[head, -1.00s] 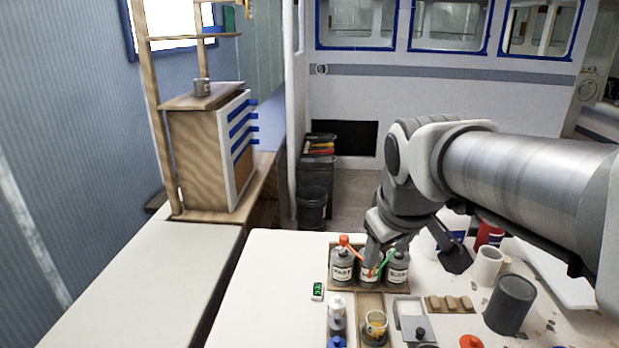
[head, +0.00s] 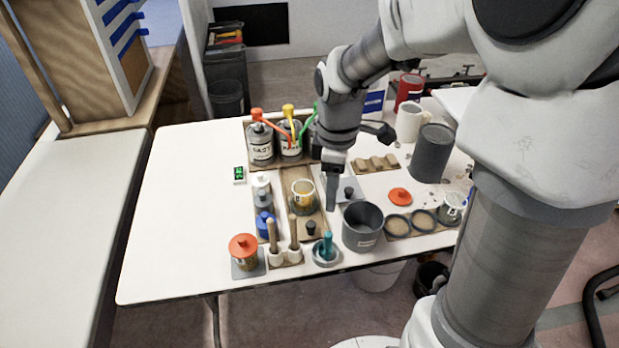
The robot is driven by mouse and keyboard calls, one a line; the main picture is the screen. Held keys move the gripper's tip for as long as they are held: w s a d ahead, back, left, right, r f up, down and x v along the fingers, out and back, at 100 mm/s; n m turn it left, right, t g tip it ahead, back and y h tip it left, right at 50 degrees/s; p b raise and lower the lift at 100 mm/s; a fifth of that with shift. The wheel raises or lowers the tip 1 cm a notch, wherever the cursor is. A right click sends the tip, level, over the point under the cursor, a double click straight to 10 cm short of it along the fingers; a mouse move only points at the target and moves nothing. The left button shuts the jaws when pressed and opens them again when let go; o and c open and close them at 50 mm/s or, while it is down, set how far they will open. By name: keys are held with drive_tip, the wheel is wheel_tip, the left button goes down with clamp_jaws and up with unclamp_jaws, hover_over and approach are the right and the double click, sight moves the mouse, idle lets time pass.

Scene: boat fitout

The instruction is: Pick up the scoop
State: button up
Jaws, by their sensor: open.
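My gripper (head: 332,192) points down over the middle of the white table (head: 190,200), its fingers seen nearly edge-on, open with nothing visible between them. It is in front of a pale tray with a black-knobbed piece (head: 349,192), partly hiding it. I cannot make out a clear scoop. A teal-handled tool (head: 327,245) stands in a grey round dish at the front edge, but I cannot tell what its lower end is. A clear jar with yellowish contents (head: 303,196) stands just left of my gripper.
Labelled cans with coloured spouts (head: 261,146) stand behind. A dark grey cup (head: 362,227) is close to the right of my gripper; a grey cylinder (head: 433,153) and white mug (head: 409,121) stand farther right. Wooden-handled tools (head: 271,235) stand at the front. The table's left side is clear.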

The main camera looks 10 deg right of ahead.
sight(327, 234)
wheel_tip(327, 234, down, 11)
drive_tip(key=b, duration=0.2)
drive_tip(key=shift+a+f+b, duration=0.1)
drive_tip(key=shift+b, duration=0.3)
drive_tip(key=f, duration=0.1)
drive_tip(key=f+b, duration=0.1)
drive_tip(key=f, duration=0.1)
drive_tip(key=f+b, duration=0.1)
drive_tip(key=f, duration=0.1)
drive_tip(key=shift+s+a+f, duration=0.1)
drive_tip(key=shift+a+f, duration=0.05)
drive_tip(key=shift+a, duration=0.1)
clamp_jaws()
